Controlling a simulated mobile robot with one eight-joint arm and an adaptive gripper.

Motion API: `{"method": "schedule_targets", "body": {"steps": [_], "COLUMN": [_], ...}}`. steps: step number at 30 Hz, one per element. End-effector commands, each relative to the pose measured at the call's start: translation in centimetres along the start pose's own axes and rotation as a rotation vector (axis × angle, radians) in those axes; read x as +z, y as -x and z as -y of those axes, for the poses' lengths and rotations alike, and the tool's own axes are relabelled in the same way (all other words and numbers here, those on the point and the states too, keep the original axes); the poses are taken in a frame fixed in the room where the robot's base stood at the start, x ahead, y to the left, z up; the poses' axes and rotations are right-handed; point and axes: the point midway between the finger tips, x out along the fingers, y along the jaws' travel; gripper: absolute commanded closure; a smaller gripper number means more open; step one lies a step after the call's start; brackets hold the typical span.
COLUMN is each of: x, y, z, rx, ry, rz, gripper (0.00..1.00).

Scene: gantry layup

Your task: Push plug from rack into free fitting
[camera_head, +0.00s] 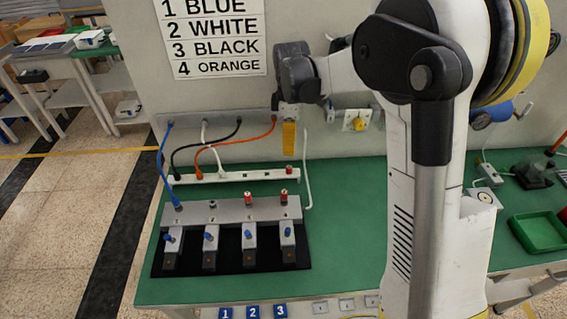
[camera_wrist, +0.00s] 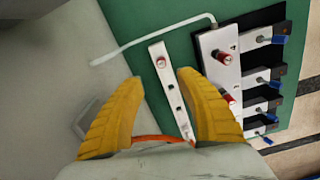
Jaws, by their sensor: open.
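The rack is a narrow white strip (camera_head: 262,176) on the green bench. The black (camera_head: 178,177), orange (camera_head: 198,175) and white (camera_head: 222,176) hose plugs sit in its left half, and a red plug (camera_head: 290,170) at its right end. In front is a grey fitting block (camera_head: 232,211). A blue hose plug (camera_head: 178,205) is in its left fitting, an empty-looking fitting (camera_head: 212,204) comes second, then two red plugs (camera_head: 249,198). My gripper (camera_head: 289,140) is open and empty above the rack's right end. The wrist view shows its yellow fingers (camera_wrist: 158,80) apart, with the rack (camera_wrist: 173,88) beyond.
Several blue-handled valves (camera_head: 211,241) stand in front of the block on a black mat. A white tube (camera_head: 307,165) runs down past the rack's right end. A wall with an order sign (camera_head: 213,40) stands behind. A green tray (camera_head: 540,232) lies right.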

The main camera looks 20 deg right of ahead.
Motion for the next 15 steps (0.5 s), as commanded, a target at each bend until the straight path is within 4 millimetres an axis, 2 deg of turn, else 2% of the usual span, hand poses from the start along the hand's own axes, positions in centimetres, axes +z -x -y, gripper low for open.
{"method": "schedule_targets", "body": {"steps": [9,15], "x": [0.0,-0.1], "y": [-5.0,-6.7], "z": [0.0,0.1], "rx": [0.001,0.001], "ry": [0.0,-0.001], "rz": [0.0,0.0], "gripper": [0.57,0.57]}}
